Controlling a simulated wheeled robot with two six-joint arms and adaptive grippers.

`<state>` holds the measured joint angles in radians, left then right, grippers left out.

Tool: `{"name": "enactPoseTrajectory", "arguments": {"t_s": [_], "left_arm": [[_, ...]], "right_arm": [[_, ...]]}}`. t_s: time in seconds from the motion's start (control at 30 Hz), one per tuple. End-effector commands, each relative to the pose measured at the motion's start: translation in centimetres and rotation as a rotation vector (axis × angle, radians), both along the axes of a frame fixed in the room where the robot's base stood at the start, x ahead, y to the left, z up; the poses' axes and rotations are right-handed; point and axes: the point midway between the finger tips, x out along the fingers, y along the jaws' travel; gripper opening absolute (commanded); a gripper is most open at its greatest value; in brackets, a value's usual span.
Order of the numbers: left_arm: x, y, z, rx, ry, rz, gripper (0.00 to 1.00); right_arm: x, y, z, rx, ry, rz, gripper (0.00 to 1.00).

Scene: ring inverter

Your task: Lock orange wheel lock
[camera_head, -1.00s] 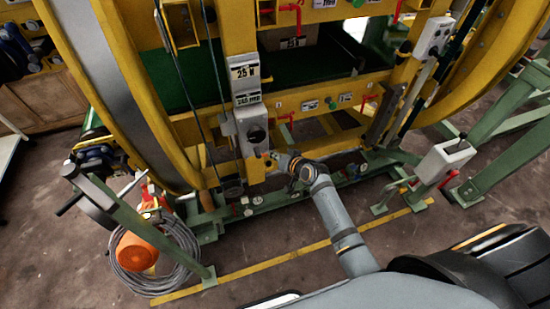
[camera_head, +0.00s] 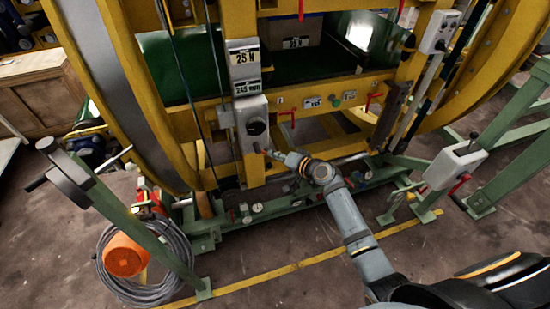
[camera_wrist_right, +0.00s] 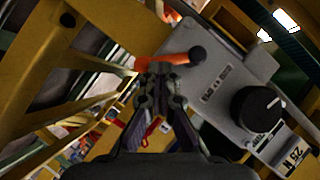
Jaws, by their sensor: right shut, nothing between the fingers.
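An orange lever (camera_wrist_right: 176,60) with a black knob shows in the right wrist view, beside a grey box (camera_wrist_right: 222,88) with a black dial. I take this lever to be the wheel lock. My right gripper (camera_wrist_right: 158,72) is shut and empty, with its fingertips right at the lever; I cannot tell whether they touch it. In the head view the grey box (camera_head: 252,110) hangs on the yellow frame, and my right gripper (camera_head: 267,152) is just below and right of it. The lever is not clear there. My left gripper is not in view.
The yellow ring inverter frame (camera_head: 310,97) fills the area ahead. A green post with a crank (camera_head: 130,215) stands at left, near a coiled grey cable (camera_head: 175,245) and an orange round object (camera_head: 124,256). Open floor (camera_head: 300,285) lies in front.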

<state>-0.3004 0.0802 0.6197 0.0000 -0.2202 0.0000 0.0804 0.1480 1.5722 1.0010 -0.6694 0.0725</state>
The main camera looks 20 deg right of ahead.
Motion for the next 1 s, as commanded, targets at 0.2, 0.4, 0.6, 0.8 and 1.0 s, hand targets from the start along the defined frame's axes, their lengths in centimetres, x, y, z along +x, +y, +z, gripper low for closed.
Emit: {"name": "enactPoseTrajectory", "arguments": {"t_s": [0.2, 0.4, 0.6, 0.8, 1.0], "left_arm": [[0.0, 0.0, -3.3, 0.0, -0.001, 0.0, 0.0], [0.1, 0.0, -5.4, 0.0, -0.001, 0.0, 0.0], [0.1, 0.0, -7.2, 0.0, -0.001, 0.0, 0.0], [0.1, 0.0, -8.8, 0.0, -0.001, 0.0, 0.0], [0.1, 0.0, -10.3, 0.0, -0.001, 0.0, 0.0]], "right_arm": [[0.1, 0.1, -1.2, 0.121, 0.0, -0.001, 0.0], [0.1, 0.3, -1.6, 0.222, 0.004, -0.001, 0.0], [0.1, 0.6, -1.9, 0.309, 0.007, -0.001, 0.0], [0.1, 0.8, -2.2, 0.386, 0.009, -0.001, 0.0], [0.1, 1.1, -2.4, 0.454, 0.011, -0.002, 0.0]]}}
